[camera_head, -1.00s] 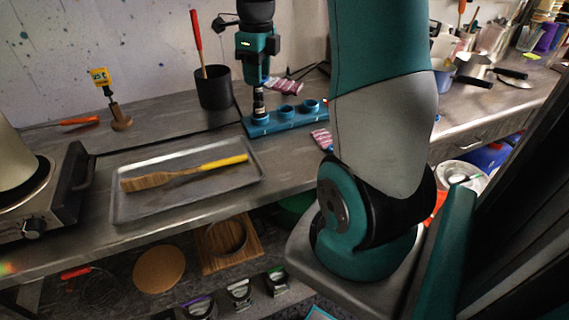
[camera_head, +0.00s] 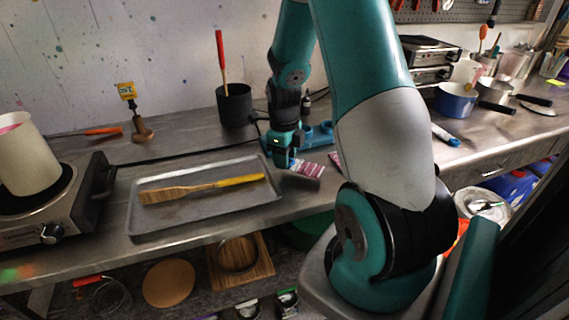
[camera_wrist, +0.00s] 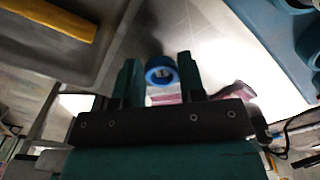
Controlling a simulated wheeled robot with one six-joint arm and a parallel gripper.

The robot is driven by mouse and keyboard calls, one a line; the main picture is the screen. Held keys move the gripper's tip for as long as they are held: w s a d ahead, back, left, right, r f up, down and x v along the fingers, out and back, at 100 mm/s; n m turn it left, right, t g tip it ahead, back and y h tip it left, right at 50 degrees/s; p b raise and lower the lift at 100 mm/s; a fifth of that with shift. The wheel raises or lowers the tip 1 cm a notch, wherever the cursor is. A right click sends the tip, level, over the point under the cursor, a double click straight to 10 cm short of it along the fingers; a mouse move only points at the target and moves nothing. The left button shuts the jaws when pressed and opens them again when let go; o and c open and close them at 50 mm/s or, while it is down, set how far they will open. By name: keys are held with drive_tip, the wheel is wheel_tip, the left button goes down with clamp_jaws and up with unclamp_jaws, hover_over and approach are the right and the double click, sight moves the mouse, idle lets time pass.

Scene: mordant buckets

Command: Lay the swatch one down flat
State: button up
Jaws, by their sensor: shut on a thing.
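A pink-and-white striped swatch (camera_head: 308,169) is at my gripper (camera_head: 288,163), just right of the metal tray, at or just above the counter; a dark shadow lies under it. In the wrist view my gripper (camera_wrist: 160,80) is shut on a small blue ring-shaped piece (camera_wrist: 160,76), with pink of the swatch (camera_wrist: 168,98) behind it. The swatch's exact tilt is hard to tell.
The metal tray (camera_head: 135,222) with a yellow-handled wooden brush lies at left. A blue rack (camera_head: 321,140) stands behind my gripper, partly hidden. A black cup (camera_head: 234,107) with a red-handled tool stands behind the tray. The counter's front edge is close.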

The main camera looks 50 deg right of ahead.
drive_tip(key=shift+f, duration=1.25)
drive_tip(key=o, duration=1)
wheel_tip(320, 180, up, 12)
drive_tip(key=a+r+n+t+y, duration=0.1)
drive_tip(key=a+r+n, duration=0.2)
drive_tip(key=a+n, duration=0.6)
drive_tip(key=a+r+n+y, duration=0.1)
drive_tip(key=a+r+n, duration=0.1)
drive_tip(key=a+n, duration=0.7)
drive_tip(key=s+a+r+n, duration=0.1)
drive_tip(key=s+a+n, duration=0.4)
drive_tip(key=n, duration=0.2)
drive_tip(key=s+a+r+n+y, duration=0.1)
drive_tip(key=s+a+n, duration=0.3)
drive_tip(key=n, duration=0.4)
drive_tip(key=s+a+r+n+y, duration=0.1)
drive_tip(key=s+a+n, duration=0.4)
drive_tip(key=a+n, duration=0.2)
drive_tip(key=shift+s+a+r+n+g, duration=0.1)
drive_tip(key=shift+s+r+n+g, duration=0.2)
drive_tip(key=shift+r+g, duration=0.1)
